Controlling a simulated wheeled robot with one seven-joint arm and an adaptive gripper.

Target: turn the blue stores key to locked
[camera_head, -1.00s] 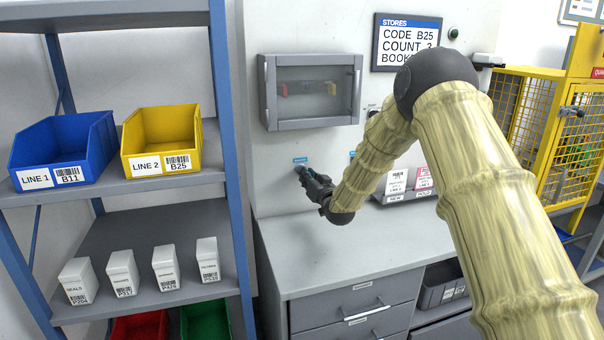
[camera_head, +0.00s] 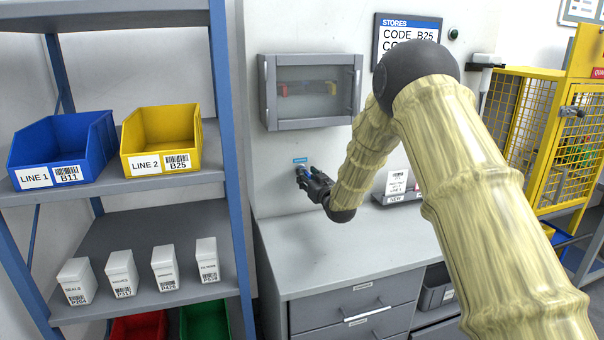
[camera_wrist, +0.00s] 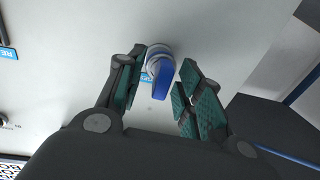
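The blue stores key (camera_wrist: 163,78) sits in a round silver lock on the pale wall panel in the wrist view. A blue label shows partly behind it. My gripper (camera_wrist: 162,70) has its two teal-padded fingers on either side of the key. The left finger is close to the key, and a gap shows between the key and the right finger. I cannot tell whether the left one touches. In the head view my gripper (camera_head: 304,176) is at the panel just below a small blue label (camera_head: 300,160), and it hides most of the key.
A grey glass-fronted box (camera_head: 312,92) is on the panel above my gripper. A grey counter (camera_head: 345,255) with drawers lies below. A shelf rack (camera_head: 232,150) with bins stands at the left, and a yellow cage (camera_head: 533,120) at the right. Another blue label (camera_wrist: 8,53) is at the wrist view's left.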

